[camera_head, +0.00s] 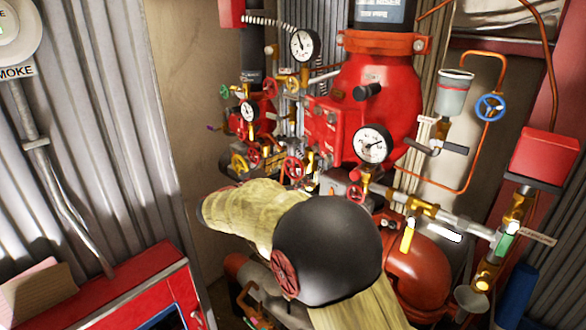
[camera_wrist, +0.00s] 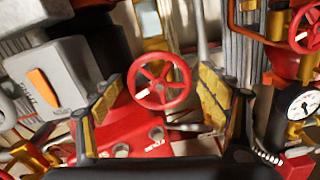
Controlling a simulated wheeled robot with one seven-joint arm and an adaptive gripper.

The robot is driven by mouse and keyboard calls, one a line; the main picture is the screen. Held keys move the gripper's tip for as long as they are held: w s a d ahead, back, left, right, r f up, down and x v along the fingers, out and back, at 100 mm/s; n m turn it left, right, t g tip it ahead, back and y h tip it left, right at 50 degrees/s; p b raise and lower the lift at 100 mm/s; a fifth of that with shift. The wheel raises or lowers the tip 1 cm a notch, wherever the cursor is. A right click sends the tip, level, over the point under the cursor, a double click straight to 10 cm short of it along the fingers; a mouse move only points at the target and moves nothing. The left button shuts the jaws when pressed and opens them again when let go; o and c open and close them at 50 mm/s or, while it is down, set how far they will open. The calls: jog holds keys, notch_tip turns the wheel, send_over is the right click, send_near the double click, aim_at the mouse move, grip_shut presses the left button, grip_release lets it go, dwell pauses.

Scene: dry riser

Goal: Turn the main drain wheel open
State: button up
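In the wrist view a red spoked handwheel (camera_wrist: 160,82) stands between the two yellow-padded fingers of my gripper (camera_wrist: 162,90). The fingers are spread wide, with gaps on both sides of the rim, and hold nothing. The wheel seems to lie ahead of the fingertips; the exact distance is unclear. In the head view my arm hides the gripper. A red handwheel (camera_head: 285,272) shows low in the middle, at the edge of my dark arm joint. I cannot read a label marking the main drain wheel, nor match the wheels between views for certain.
The red riser valve (camera_head: 375,110) carries a gauge (camera_head: 372,143) and several small handwheels. A blue handwheel (camera_head: 490,107) is at right. A red cabinet (camera_head: 130,290) stands at lower left. In the wrist view, a grey box (camera_wrist: 45,80) sits left and a gauge (camera_wrist: 302,105) right.

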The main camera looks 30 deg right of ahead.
jog(key=shift+c, duration=1.2)
jog(key=c, duration=0.7)
jog(key=shift+c, duration=0.8)
